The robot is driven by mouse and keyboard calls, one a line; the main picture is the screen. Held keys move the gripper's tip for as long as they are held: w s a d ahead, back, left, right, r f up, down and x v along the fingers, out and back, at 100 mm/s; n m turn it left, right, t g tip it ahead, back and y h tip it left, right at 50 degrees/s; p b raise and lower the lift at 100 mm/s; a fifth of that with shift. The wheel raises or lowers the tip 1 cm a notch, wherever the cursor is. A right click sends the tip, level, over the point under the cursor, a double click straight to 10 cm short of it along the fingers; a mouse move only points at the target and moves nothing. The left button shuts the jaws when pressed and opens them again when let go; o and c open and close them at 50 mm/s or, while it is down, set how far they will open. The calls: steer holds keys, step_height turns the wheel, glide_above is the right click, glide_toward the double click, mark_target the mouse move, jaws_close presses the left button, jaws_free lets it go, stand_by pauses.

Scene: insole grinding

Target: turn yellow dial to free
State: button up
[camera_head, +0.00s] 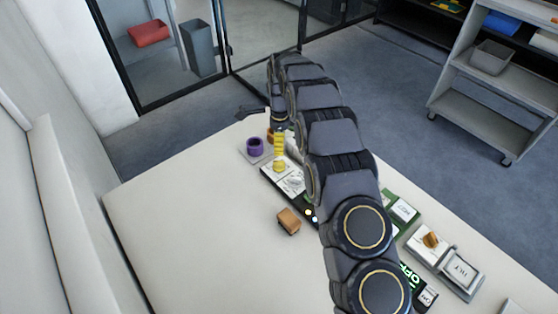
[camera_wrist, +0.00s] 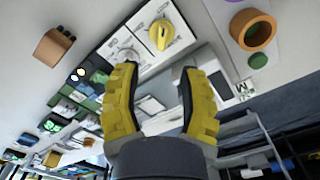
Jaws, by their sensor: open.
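The yellow dial (camera_wrist: 162,34) sits on a white panel (camera_wrist: 182,47) at the top middle of the wrist view, with its bar standing up from a round base. A paler knob (camera_wrist: 124,58) is beside it to the left. Printing by the dial is too small to read. My gripper (camera_wrist: 160,75) has yellow padded fingers spread apart, with nothing between them. In the wrist picture the dial shows above the fingertips, apart from them. In the head view my gripper (camera_head: 279,153) is over the far end of the panel (camera_head: 292,184), and the dial cannot be told from the yellow fingers.
A tan block (camera_head: 289,221) lies on the white table (camera_head: 200,225). Several green and white devices (camera_head: 404,208) line the right side. My arm hides the middle. The table's left part is clear.

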mark_target(279, 162)
steer(key=shift+w+a+f, duration=0.15)
steer(key=shift+f, duration=0.35)
step_height(279, 162, down, 7)
steer(key=shift+f, duration=0.15)
jaws_close()
